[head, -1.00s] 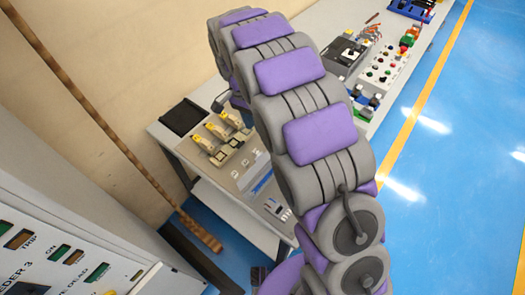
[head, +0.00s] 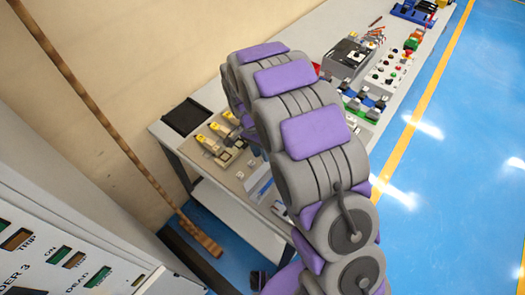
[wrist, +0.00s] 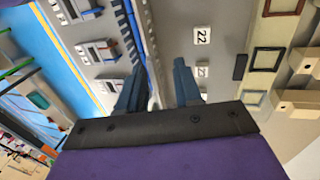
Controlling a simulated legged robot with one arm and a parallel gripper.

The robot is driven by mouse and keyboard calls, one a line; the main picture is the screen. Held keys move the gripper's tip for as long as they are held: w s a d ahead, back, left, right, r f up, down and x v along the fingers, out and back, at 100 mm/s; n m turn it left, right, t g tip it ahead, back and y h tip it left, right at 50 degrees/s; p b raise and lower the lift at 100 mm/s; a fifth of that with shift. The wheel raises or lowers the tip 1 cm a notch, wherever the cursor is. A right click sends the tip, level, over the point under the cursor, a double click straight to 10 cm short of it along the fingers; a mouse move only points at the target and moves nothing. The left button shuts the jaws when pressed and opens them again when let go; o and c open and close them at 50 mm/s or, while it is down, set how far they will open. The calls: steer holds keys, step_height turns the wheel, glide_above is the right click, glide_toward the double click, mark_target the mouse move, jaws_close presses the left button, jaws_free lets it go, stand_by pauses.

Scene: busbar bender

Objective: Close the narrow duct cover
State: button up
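In the wrist view, my gripper (wrist: 158,85) has its two dark blue-grey fingers apart, with nothing visible between them. A long, narrow strip with a blue line and slotted edges (wrist: 139,30), which looks like the narrow duct, runs down the panel and passes behind the left finger. I cannot make out its cover or whether it is open. In the head view, my arm hides my gripper and part of the bench. A blue strip (head: 261,186) shows on the near bench panel beside my arm.
The bench (head: 240,170) carries yellow-topped parts (head: 207,142) and a black tray (head: 187,116). A cabinet (head: 70,230) stands at lower left; blue floor (head: 460,180) lies clear at right.

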steer(key=shift+a, duration=0.15)
steer(key=shift+d+r, duration=0.15)
steer(key=shift+d, duration=1)
jaws_close()
steer(key=shift+a, duration=0.5)
